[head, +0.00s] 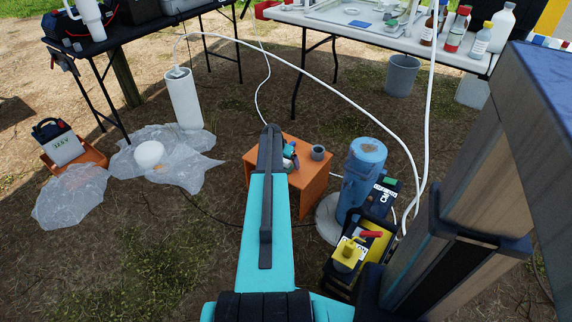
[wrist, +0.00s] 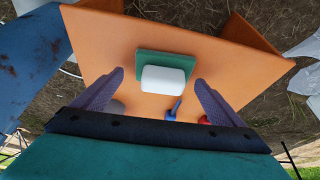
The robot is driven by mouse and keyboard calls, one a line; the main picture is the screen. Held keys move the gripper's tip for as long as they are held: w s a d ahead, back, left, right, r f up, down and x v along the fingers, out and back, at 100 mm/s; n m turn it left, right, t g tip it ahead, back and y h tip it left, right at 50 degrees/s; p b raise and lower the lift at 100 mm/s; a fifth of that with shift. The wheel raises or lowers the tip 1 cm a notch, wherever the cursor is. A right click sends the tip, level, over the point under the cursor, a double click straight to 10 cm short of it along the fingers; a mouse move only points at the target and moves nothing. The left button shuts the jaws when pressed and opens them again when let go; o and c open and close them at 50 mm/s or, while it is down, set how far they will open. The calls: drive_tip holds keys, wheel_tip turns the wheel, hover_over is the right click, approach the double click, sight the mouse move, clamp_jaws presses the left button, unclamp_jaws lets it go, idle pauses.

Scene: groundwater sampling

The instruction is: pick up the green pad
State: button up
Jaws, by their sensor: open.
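The green pad (wrist: 181,59) shows in the wrist view on the orange stool (wrist: 106,40), with a white rounded block (wrist: 166,79) over or against its near side. I cannot tell whether the two are joined. My gripper (wrist: 158,79) is open, its two dark fingers apart on either side of the pad and block, with nothing visibly held. Whether the fingers reach down to the pad's height is unclear. In the head view my arm covers part of the orange stool (head: 313,187) and hides most of what lies on it.
A grey cup (head: 318,152) stands on the stool's right side. Small blue (wrist: 176,106) and red (wrist: 204,120) items lie near the pad. A blue standpipe (head: 364,170) and a black-yellow case (head: 370,240) stand right of the stool. White tubing (head: 330,80) arches above.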

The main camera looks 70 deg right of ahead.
drive_tip(key=shift+f, duration=0.1)
idle(0.5)
drive_tip(key=c, duration=1.1)
drive_tip(key=shift+c, duration=0.2)
drive_tip(key=shift+r, duration=0.5)
wheel_tip(320, 180, up, 3)
drive_tip(key=shift+p, duration=0.6)
drive_tip(key=a+r+p, duration=0.1)
drive_tip(key=a, duration=1.5)
drive_tip(key=shift+s+p, duration=0.3)
